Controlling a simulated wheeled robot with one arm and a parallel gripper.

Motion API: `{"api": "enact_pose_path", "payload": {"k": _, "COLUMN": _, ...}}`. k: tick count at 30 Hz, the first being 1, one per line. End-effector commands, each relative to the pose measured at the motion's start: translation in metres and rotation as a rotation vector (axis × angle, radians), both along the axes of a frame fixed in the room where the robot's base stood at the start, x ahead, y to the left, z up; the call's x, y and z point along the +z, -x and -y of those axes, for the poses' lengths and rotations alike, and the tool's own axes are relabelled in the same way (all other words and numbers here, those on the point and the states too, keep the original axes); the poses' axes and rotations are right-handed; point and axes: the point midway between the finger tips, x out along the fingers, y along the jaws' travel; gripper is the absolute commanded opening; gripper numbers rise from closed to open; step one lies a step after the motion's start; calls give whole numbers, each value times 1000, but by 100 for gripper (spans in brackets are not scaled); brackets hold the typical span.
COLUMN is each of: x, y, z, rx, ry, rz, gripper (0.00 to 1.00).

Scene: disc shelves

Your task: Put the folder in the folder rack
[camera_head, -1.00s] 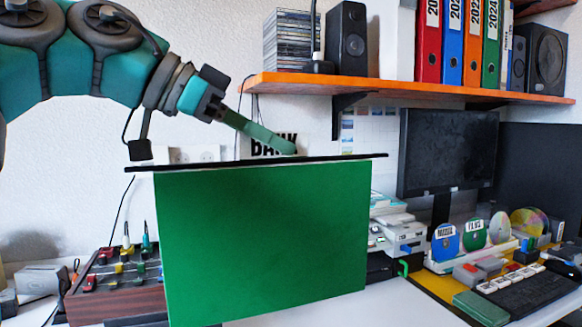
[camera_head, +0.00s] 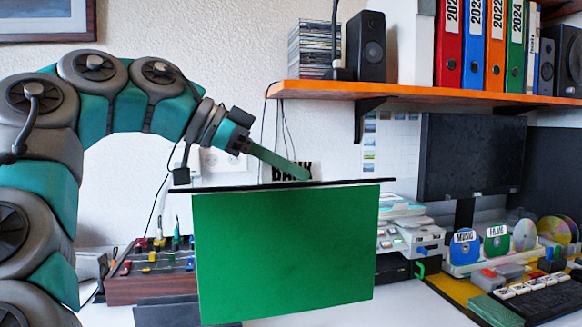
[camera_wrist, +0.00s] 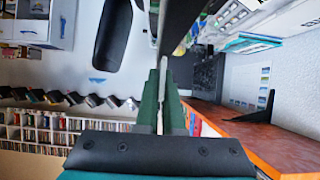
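A green folder (camera_head: 285,255) with a long black bar along its top edge hangs upright in front of the desk in the head view. My gripper (camera_head: 306,173) reaches down to the bar from behind and is shut on it, near the middle. In the wrist view, my gripper's two green fingers (camera_wrist: 160,80) are close together, with the dark bar (camera_wrist: 178,25) running beyond them. The folder hides part of the desk behind it. I cannot make out the folder rack for certain; a dark object (camera_head: 165,312) shows partly at the folder's lower left.
An orange shelf (camera_head: 420,91) with binders and speakers (camera_head: 366,46) is above right. A monitor (camera_head: 470,158), discs in a stand (camera_head: 497,243) and a keyboard (camera_head: 540,297) are at the right. A wooden box with coloured controls (camera_head: 150,285) is left of the folder.

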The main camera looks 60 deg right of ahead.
Motion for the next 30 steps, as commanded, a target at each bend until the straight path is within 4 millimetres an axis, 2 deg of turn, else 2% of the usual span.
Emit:
{"api": "enact_pose_path", "payload": {"k": 13, "x": -9, "y": 0, "z": 0, "rx": 1, "ry": 0, "rz": -1, "gripper": 0}}
{"api": "enact_pose_path", "payload": {"k": 15, "x": -10, "y": 0, "z": 0, "rx": 1, "ry": 0, "rz": 0, "gripper": 13}}
{"api": "enact_pose_path", "payload": {"k": 21, "x": -10, "y": 0, "z": 0, "rx": 1, "ry": 0, "rz": 0, "gripper": 35}}
{"api": "enact_pose_path", "payload": {"k": 30, "x": -8, "y": 0, "z": 0, "rx": 0, "ry": 1, "rz": -1, "gripper": 35}}
